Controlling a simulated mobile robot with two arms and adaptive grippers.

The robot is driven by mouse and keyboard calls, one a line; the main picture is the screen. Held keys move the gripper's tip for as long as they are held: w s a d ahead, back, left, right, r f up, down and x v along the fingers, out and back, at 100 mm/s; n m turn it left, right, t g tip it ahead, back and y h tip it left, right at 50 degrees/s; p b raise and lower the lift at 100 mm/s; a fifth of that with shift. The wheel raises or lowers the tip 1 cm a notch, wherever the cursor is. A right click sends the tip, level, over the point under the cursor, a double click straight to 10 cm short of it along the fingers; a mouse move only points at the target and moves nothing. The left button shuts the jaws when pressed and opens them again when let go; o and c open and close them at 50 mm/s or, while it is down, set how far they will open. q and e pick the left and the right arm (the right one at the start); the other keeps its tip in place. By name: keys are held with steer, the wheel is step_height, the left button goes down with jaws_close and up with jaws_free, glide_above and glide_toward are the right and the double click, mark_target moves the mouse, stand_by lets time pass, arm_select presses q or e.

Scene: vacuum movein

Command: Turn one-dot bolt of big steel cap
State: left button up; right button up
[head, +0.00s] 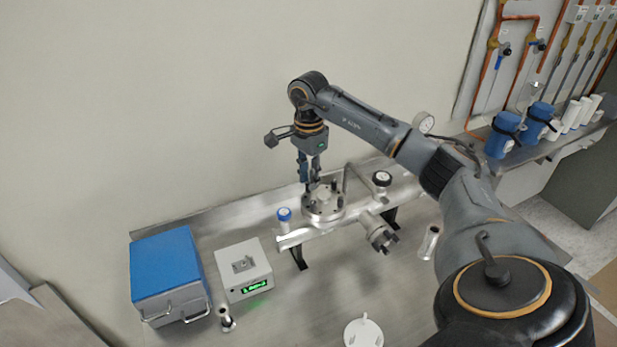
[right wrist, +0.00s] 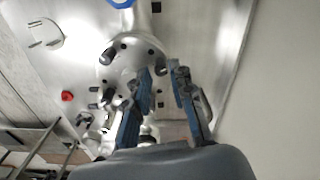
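The big steel cap (head: 322,205) is a round metal flange with dark bolts around its rim, sitting upright on the steel pipe (head: 292,239). In the right wrist view the cap (right wrist: 127,62) shows several bolts, one of them (right wrist: 108,56) at its upper left. I cannot make out dots on any bolt. My right gripper (head: 311,180) points down at the cap's far-left side. Its blue fingers stand apart in the right wrist view (right wrist: 161,72), over the cap's edge. The fingers hide part of the rim, and I cannot tell if they touch a bolt. My left gripper is out of view.
A blue knob (head: 284,213) and a black knob (head: 382,179) flank the cap. A side flange (head: 383,239) sticks out to the front. A blue box (head: 168,262) and a white device (head: 243,268) stand left. A white lid (head: 363,333) lies at the front.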

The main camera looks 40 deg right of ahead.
steer(key=shift+w+f, duration=0.1)
steer(key=shift+f, duration=0.6)
jaws_close()
